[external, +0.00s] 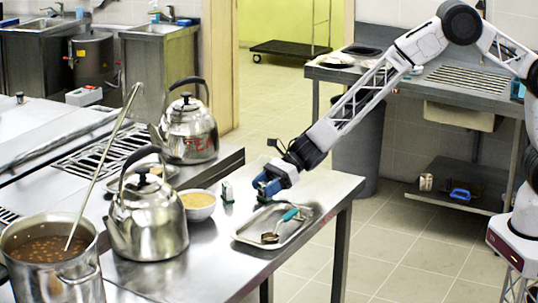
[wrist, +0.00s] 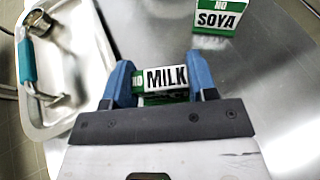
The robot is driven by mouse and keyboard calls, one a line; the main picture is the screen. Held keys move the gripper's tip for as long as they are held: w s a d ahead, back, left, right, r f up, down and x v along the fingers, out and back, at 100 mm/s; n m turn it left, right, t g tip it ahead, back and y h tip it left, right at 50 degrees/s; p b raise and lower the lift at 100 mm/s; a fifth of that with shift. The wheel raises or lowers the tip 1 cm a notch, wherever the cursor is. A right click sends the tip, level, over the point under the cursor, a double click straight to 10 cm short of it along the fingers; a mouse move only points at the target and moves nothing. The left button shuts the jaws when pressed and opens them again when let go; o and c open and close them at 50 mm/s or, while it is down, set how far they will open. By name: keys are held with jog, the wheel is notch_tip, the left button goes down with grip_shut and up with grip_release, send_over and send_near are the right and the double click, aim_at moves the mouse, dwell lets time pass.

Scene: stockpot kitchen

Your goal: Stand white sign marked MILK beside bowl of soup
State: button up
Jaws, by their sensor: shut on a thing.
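The white and green sign marked NO MILK (wrist: 165,78) sits between the two blue fingers of my gripper (wrist: 161,82) in the wrist view. My gripper is shut on it. In the external view my gripper (external: 266,187) is low over the steel table's far right part, and its fingers mostly hide the sign. The bowl of soup (external: 198,206), white with yellowish soup, stands to the left of my gripper beside the kettle. A second sign marked NO SOYA (wrist: 214,17) stands close by; it seems to be the small upright piece (external: 227,191) between bowl and gripper.
A metal tray (wrist: 52,125) with a teal-handled utensil (wrist: 27,62) lies beside my gripper, in front of it in the external view. A steel kettle (external: 147,222), another kettle (external: 188,132) and a stockpot (external: 52,262) stand to the left. Bare table lies around the soya sign.

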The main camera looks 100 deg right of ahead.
jog(key=shift+f, duration=0.1)
jog(key=o, duration=0.6)
jog(key=shift+v, duration=6.05)
jog(key=shift+a+r, duration=0.1)
jog(key=shift+r, duration=0.2)
